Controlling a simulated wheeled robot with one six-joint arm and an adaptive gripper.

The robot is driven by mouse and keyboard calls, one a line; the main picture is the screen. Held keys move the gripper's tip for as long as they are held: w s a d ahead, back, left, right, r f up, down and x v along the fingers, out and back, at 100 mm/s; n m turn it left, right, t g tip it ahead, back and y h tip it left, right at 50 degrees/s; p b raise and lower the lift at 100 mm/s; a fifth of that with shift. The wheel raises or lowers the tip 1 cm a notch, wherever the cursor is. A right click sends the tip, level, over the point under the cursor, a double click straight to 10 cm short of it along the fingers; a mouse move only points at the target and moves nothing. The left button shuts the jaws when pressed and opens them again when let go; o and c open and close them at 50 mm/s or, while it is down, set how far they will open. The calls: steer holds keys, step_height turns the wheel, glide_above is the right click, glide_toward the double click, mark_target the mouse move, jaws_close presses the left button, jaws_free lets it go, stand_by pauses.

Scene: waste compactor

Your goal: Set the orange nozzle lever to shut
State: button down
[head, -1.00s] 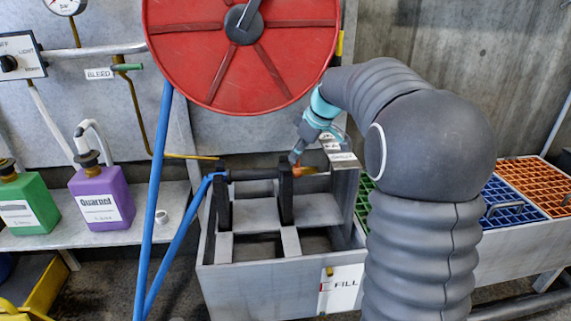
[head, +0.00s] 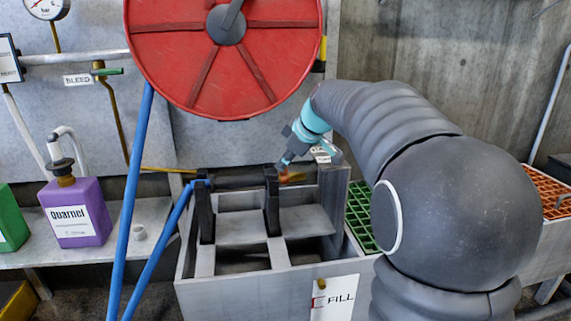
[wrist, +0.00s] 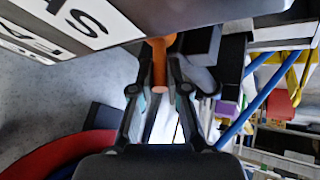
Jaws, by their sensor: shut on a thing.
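The orange nozzle lever (head: 290,177) sits at the right end of a dark nozzle (head: 236,182), which rests across two black uprights over a grey trough. A blue hose (head: 172,240) meets the nozzle's left end. My gripper (head: 282,165) is at the lever and partly hides it. In the wrist view the orange lever (wrist: 159,68) stands between the two fingers of my gripper (wrist: 159,90), which is shut on it. A white label (wrist: 75,20) with partly visible, upside-down black letters is close by at the upper left. The lever's exact setting cannot be told.
A red hose reel (head: 225,60) hangs above the trough (head: 250,290). A purple bottle (head: 75,220) and a green one (head: 10,225) stand on a shelf at left. A green grate (head: 359,215) lies right of the trough. My arm hides much of the right side.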

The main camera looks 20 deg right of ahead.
steer(key=c, duration=1.2)
jaws_free()
steer(key=shift+o, duration=0.2)
steer(key=v, duration=1.2)
